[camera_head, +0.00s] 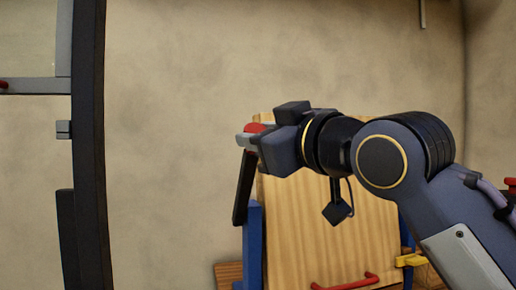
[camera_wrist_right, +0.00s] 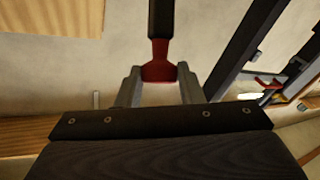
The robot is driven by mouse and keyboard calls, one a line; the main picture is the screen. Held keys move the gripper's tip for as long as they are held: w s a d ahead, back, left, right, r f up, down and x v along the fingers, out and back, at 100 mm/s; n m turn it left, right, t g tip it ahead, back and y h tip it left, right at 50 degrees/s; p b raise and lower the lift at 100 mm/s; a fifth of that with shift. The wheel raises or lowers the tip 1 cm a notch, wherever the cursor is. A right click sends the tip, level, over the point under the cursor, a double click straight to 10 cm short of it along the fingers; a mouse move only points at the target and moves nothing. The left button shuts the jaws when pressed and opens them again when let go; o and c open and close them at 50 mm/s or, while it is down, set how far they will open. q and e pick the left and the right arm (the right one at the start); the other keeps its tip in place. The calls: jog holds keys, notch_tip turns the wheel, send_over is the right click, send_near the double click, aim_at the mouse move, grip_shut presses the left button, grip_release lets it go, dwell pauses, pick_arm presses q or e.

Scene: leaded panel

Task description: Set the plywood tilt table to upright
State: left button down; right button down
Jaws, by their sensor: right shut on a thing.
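The plywood tilt table (camera_head: 330,235) stands below my right arm in the head view as a steeply raised board. It has a red handle (camera_head: 345,284) near its bottom. A blue post (camera_head: 252,245) stands at its left side, with a black lever (camera_head: 243,190) rising beside it to a red grip (camera_head: 255,128). My right gripper (camera_head: 246,138) is shut on the red grip. In the right wrist view, the red grip (camera_wrist_right: 159,68) sits between the two fingers (camera_wrist_right: 160,82). My left gripper is not in view.
A yellow part (camera_head: 411,260) sits by the blue support at the board's right edge. A tall dark upright (camera_head: 88,150) with grey fittings stands on the left. Between it and the lever only bare wall (camera_head: 170,130) shows.

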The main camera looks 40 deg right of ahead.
jog(key=shift+s+a+f+t+b, duration=0.2)
jog(key=shift+s+f+t+b, duration=0.15)
jog(key=shift+f+b, duration=0.35)
jog(key=shift+r, duration=0.1)
jog(key=shift+s, duration=0.1)
jog(key=c, duration=1)
grip_release()
jog(key=shift+s, duration=0.1)
jog(key=r+v, duration=0.1)
jog(key=v, duration=0.6)
jog(key=shift+s+f, duration=0.3)
jog(key=shift+f, duration=0.2)
jog(key=shift+a, duration=0.1)
